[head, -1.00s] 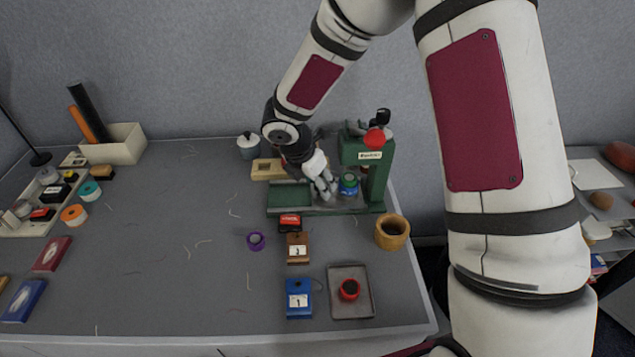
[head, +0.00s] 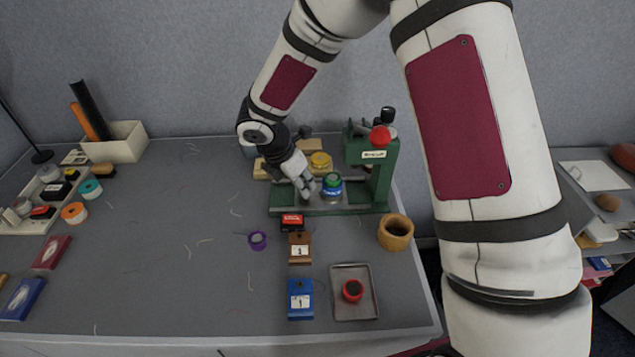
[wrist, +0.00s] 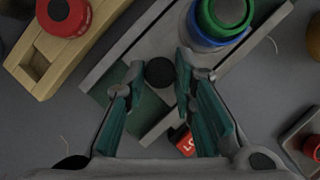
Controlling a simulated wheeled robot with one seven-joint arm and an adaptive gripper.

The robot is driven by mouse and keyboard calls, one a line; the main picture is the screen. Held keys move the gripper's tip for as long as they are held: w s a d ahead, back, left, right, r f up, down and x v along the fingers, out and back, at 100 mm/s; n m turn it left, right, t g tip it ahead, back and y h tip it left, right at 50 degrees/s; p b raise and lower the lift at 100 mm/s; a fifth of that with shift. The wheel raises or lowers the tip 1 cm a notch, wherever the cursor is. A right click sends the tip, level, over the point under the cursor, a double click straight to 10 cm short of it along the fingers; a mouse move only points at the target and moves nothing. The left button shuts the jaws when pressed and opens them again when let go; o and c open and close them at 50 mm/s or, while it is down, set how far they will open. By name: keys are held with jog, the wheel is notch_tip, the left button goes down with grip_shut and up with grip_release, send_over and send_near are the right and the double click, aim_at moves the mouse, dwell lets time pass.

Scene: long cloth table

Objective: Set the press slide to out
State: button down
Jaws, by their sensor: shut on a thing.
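The green press (head: 380,160) stands at the back right of the table, with a red ball on its lever and a label on its head. Its slide is a grey plate (head: 318,205) on the green base. A green and blue round piece (head: 332,184) sits on the slide, left of the press column; it also shows in the wrist view (wrist: 222,18). My gripper (head: 306,192) is over the slide, left of that piece. In the wrist view, the fingers close around a black knob (wrist: 160,72) on the slide. The knob is hidden in the head view.
A wooden holder (wrist: 75,45) with a red round piece is close behind my gripper. A yellow round piece (head: 320,160) is behind the slide. A red box (head: 291,221) stands just in front of the base, a wooden cup (head: 395,232) at front right. The table's middle left is mostly clear.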

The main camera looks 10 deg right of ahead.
jog(key=a, duration=0.2)
jog(key=w+a+b, duration=0.1)
jog(key=a, duration=0.2)
jog(key=shift+a, duration=0.25)
jog(key=c, duration=1.3)
grip_release()
jog(key=shift+a, duration=0.15)
jog(key=shift+c, duration=0.2)
jog(key=shift+r, duration=0.2)
jog(key=v, duration=1.1)
jog(key=shift+r, duration=0.25)
jog(key=shift+s+a, duration=0.1)
jog(key=shift+s, duration=0.1)
